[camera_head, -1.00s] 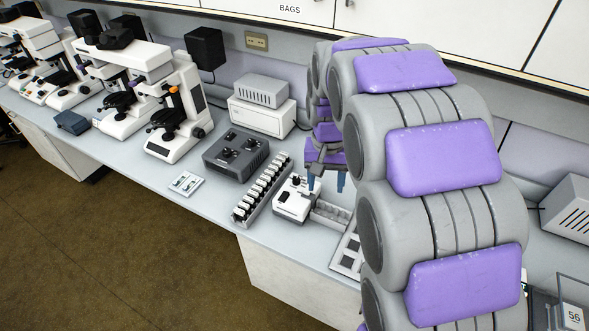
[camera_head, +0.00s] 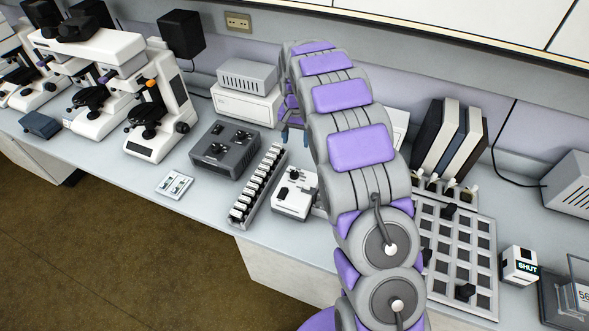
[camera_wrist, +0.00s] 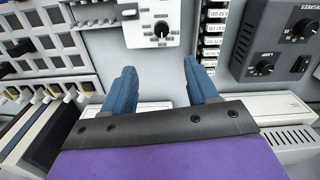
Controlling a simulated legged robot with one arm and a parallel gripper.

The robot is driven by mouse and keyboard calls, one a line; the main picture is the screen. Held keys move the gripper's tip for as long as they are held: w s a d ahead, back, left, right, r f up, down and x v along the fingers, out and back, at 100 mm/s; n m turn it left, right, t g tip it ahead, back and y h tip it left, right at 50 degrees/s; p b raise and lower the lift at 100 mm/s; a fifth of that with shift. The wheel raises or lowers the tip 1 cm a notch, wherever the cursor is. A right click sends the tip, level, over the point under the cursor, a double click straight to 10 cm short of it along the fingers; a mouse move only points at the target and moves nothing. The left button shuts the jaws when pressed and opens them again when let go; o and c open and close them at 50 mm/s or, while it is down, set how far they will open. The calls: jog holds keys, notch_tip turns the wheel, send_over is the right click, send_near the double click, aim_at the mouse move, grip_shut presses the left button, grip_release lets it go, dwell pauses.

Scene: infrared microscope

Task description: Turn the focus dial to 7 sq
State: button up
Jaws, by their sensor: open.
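A white box (camera_head: 294,194) on the bench carries a black knob. In the head view, the fingertips (camera_head: 293,135) show behind the white box, partly hidden by my arm.
A dark grey control box (camera_head: 225,150) with several knobs stands left of a long rack (camera_head: 260,185) of labelled slots. A grid tray (camera_head: 455,250) and upright folders (camera_head: 450,140) are at right. Microscopes (camera_head: 160,110) stand at left. The front bench edge is clear.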

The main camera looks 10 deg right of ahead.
aim_at(294, 173)
jog(key=f+b, duration=0.1)
jog(key=f, duration=0.4)
jog(key=f+b, duration=0.1)
jog(key=f, duration=1)
jog(key=shift+a+b, duration=0.3)
jog(key=shift+b, duration=0.1)
jog(key=c, duration=1)
